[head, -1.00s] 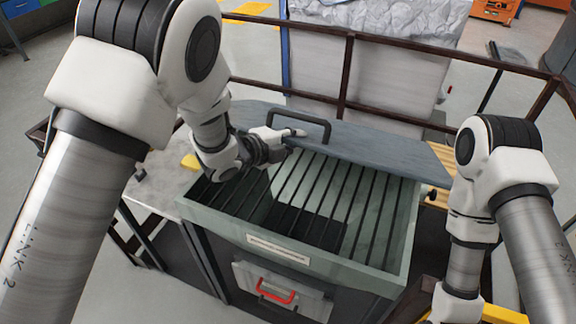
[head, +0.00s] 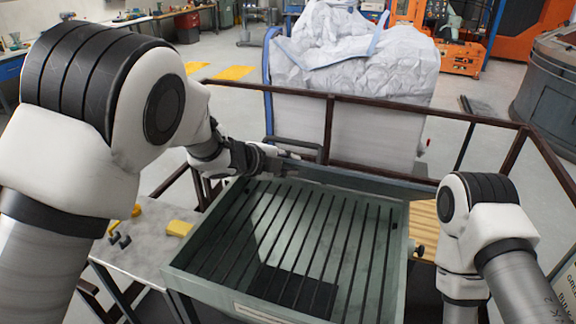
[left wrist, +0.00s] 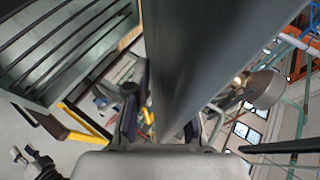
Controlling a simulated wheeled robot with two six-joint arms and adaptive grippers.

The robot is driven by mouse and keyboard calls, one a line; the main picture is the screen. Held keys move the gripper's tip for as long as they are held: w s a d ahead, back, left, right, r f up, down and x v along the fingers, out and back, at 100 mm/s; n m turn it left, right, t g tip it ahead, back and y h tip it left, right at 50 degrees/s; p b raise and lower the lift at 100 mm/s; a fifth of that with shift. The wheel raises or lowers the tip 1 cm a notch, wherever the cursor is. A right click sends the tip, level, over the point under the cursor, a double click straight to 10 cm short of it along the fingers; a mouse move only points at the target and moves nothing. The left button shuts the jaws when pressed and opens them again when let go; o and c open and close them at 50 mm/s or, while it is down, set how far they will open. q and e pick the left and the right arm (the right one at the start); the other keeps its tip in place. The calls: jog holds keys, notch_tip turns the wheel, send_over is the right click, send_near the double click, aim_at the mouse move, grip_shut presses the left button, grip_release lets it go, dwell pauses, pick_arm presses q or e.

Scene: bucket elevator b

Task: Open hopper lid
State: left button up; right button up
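The hopper lid (head: 370,180) is a grey slab at the back of the hopper, raised so steeply that it shows almost edge-on. Its dark handle (head: 296,145) is on the far side. The hopper (head: 180,262) is a green-grey box, its mouth uncovered, with dark bars across it. My left gripper (head: 277,163) is at the lid's left part, near the handle. In the left wrist view the lid (left wrist: 205,45) fills the middle, its narrow end between the dark fingers (left wrist: 160,122); whether they clamp it is unclear. My right gripper is out of the head view.
Brown railings (head: 420,112) run behind and to the right of the hopper. A white bulk bag (head: 350,60) stands behind them. A side table (head: 135,250) at the left bears yellow and black pieces. A wooden surface (head: 425,225) lies at the right.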

pick_arm(q)
jog(key=shift+o, duration=0.4)
jog(key=v, duration=1.2)
